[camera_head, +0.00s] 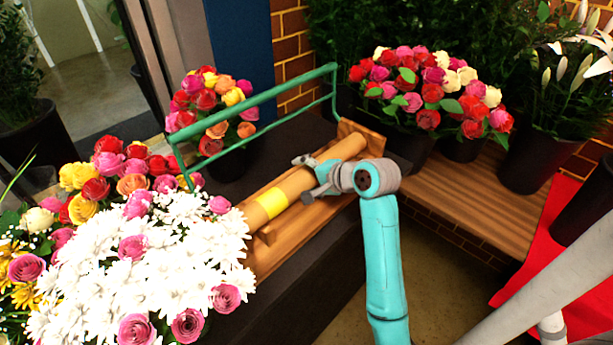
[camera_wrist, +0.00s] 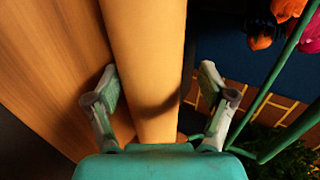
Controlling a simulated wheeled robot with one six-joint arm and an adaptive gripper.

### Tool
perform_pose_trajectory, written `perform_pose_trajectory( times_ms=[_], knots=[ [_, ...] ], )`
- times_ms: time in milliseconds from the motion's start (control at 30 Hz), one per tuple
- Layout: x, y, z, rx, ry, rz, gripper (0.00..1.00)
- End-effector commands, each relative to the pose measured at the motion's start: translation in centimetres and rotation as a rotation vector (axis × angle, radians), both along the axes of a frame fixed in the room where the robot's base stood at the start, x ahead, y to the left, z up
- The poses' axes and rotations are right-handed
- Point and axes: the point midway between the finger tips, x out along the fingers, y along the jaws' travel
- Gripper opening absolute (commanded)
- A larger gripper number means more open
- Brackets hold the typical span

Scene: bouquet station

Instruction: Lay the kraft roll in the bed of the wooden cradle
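The kraft roll (camera_head: 294,186) is a long tan tube with a yellow band. In the head view it lies lengthwise along the wooden cradle (camera_head: 318,215), below the green rail. The cradle's raised end piece (camera_head: 371,142) shows at the roll's far right end. I cannot tell whether the roll touches the bed along its whole length. My gripper (camera_head: 309,179) is at the right half of the roll. In the wrist view the roll (camera_wrist: 148,50) runs between my two spread fingers (camera_wrist: 158,85), with a clear gap on the right finger's side. The left finger is close to the roll.
A green rail (camera_head: 255,100) stands along the cradle's back. White flowers and roses (camera_head: 150,265) crowd the near left. A rose bucket (camera_head: 210,145) stands behind the rail. More roses (camera_head: 430,90) and a wooden bench (camera_head: 465,190) are at the right, beside a red cloth (camera_head: 560,250).

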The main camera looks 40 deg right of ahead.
Motion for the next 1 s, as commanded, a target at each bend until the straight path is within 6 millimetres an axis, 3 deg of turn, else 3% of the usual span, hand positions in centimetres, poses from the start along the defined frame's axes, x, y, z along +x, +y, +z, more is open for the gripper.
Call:
perform_pose_trajectory(
  times_ms=[433, 1000],
  knots=[
    [-0.8, -0.1, 0.4, 0.000, 0.001, -0.001, 0.89],
    [-9.0, -0.4, 5.8, -0.001, -0.002, -0.002, 0.89]
  ],
)
